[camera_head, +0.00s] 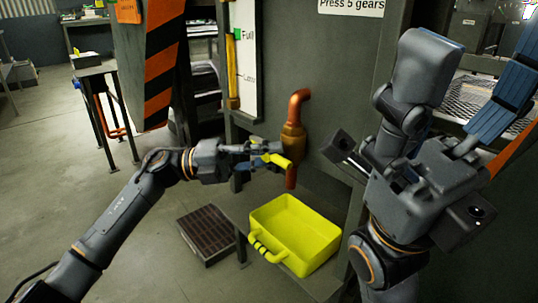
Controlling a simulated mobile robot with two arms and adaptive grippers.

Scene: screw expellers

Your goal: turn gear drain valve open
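The gear drain valve (292,137) is a copper-coloured pipe fitting on the front of a dark grey machine, with its spout pointing down. Its yellow handle (279,161) sticks out to the left of the pipe. My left gripper (264,156) is at this handle, its fingers reaching in from the left and overlapping it. I cannot tell whether the fingers are closed on it. My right gripper (478,60) is raised at the upper right, close to the camera, fingers wide apart and nothing seen between them. No fluid shows at the spout.
A yellow bin (327,243) with a handle stands below the spout. A dark slatted box (209,236) is to its left. An orange-and-black striped panel (165,65) stands behind my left arm. A gauge marked "Full" (246,60) is on the machine. Floor at left is open.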

